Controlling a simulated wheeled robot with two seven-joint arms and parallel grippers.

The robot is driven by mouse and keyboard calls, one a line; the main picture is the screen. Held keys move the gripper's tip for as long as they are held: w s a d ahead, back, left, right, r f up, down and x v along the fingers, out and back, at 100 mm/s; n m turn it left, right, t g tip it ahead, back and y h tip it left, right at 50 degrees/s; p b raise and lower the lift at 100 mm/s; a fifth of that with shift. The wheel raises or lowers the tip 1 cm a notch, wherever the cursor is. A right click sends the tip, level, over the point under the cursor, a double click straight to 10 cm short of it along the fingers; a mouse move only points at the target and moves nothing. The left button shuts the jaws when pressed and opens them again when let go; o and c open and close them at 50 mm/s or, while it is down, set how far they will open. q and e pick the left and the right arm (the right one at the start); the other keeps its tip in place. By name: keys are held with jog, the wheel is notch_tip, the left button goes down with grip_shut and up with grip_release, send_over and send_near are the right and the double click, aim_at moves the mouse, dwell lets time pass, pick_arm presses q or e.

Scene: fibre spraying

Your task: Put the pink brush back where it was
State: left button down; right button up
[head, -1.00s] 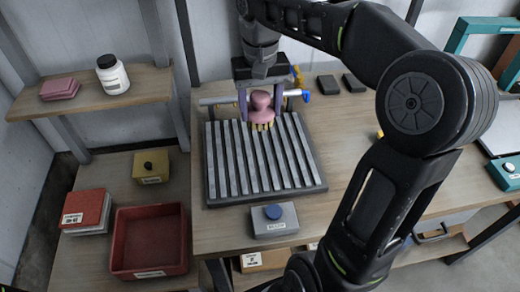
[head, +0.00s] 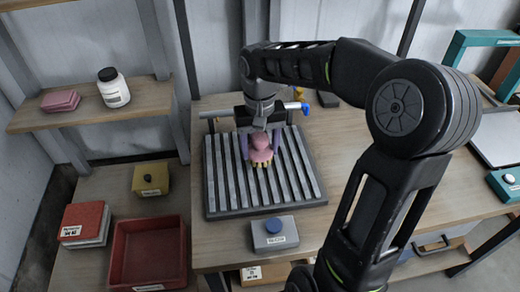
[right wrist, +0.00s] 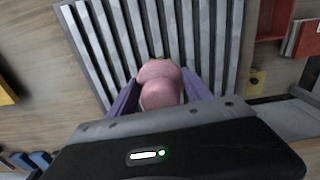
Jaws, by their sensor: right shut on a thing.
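The pink brush (head: 261,148) has a rounded pink handle and yellowish bristles. My right gripper (head: 260,150) is shut on its handle, with a purple finger on each side. The brush is over the middle of the grey slatted rack (head: 222,192), bristles toward the slats; I cannot tell whether they touch. The right wrist view shows the pink handle (right wrist: 161,85) between the purple fingers, with the slats behind it. The bristles are mostly hidden there. My left gripper is not in view.
A grey box with a blue knob (head: 274,235) stands in front of the rack. A red bin (head: 149,225), a yellow box (head: 150,179) and a red box (head: 82,220) are at the left. A white jar (head: 113,88) and pink block (head: 60,100) sit on the shelf.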

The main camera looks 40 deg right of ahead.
jog(key=shift+f, duration=0.6)
jog(key=shift+f, duration=0.1)
jog(key=o, duration=0.9)
jog(key=shift+f, duration=0.1)
jog(key=shift+c, duration=0.2)
jog(key=o, duration=0.5)
jog(key=shift+c, duration=0.2)
jog(key=shift+r, duration=0.25)
notch_tip(320, 180, up, 12)
jog(key=shift+f+p, duration=0.1)
jog(key=shift+p, duration=0.7)
